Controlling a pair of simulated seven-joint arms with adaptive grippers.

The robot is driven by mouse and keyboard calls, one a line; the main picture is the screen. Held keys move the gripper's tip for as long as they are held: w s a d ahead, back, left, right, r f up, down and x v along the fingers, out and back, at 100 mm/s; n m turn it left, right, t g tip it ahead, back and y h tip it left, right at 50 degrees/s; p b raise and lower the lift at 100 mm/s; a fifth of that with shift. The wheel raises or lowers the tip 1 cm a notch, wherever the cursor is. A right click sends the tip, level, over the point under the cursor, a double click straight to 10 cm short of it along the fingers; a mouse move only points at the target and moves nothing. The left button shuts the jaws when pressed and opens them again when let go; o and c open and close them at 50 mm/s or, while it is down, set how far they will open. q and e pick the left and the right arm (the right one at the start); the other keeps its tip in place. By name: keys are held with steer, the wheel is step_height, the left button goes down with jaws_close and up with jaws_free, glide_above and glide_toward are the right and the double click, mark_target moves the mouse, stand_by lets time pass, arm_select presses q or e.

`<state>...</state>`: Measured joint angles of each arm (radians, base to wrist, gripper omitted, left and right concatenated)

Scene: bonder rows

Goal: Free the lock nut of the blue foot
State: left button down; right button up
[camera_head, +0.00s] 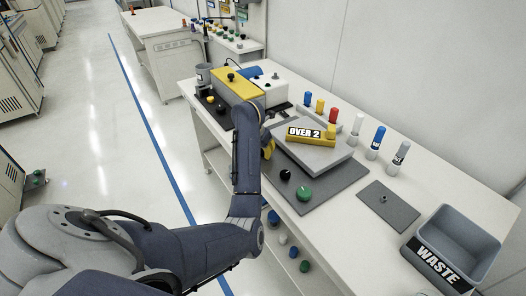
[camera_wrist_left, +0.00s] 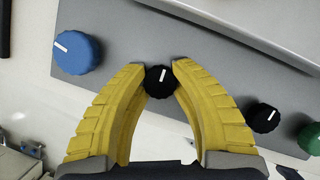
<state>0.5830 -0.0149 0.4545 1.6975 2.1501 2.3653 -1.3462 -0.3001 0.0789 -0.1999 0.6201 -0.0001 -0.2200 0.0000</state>
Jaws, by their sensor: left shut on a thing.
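My left gripper (camera_wrist_left: 160,72) is shut on a small black knob (camera_wrist_left: 161,82) with a white mark, which looks like a lock nut. Its yellow fingertips touch the knob from both sides. The large blue knob (camera_wrist_left: 78,52), seemingly the blue foot, stands to the left in the wrist view, apart from the fingers, with a white mark on its face. In the head view the left gripper (camera_head: 267,148) is at the near edge of the grey plate (camera_head: 335,187); my arm hides the blue knob and held knob there. My right gripper is not in view.
A second black knob (camera_wrist_left: 263,117) and a green knob (camera_wrist_left: 305,138) stand right of the held one. A grey block (camera_head: 312,156) carries a yellow bar labelled OVER 2 (camera_head: 318,141). Several coloured posts stand behind. A WASTE bin (camera_head: 468,231) stands at the right.

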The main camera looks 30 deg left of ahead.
arm_select(q)
steer(key=shift+n, duration=0.3)
steer(key=n+y, duration=0.1)
steer(key=n, duration=0.2)
steer(key=shift+w+d+r+n+y, duration=0.1)
steer(key=shift+n+y, duration=0.3)
steer(key=n+y, duration=0.1)
steer(key=n, duration=0.2)
steer(key=n+g+y, duration=0.1)
steer(key=n, duration=0.2)
steer(key=shift+g, duration=0.3)
steer(key=n+g, duration=0.1)
steer(key=n, duration=0.2)
steer(key=n+g, duration=0.1)
steer(key=n, duration=0.1)
steer(key=shift+n+y, duration=0.4)
steer(key=n+g, duration=0.1)
steer(key=n, duration=0.2)
steer(key=n+g, duration=0.1)
steer(key=n, duration=0.1)
steer(key=shift+a+n, duration=0.2)
steer(key=shift+n, duration=0.2)
steer(key=shift+g, duration=0.3)
steer(key=c, duration=1)
jaws_free()
steer(key=v, duration=1.2)
steer(key=shift+a, duration=0.2)
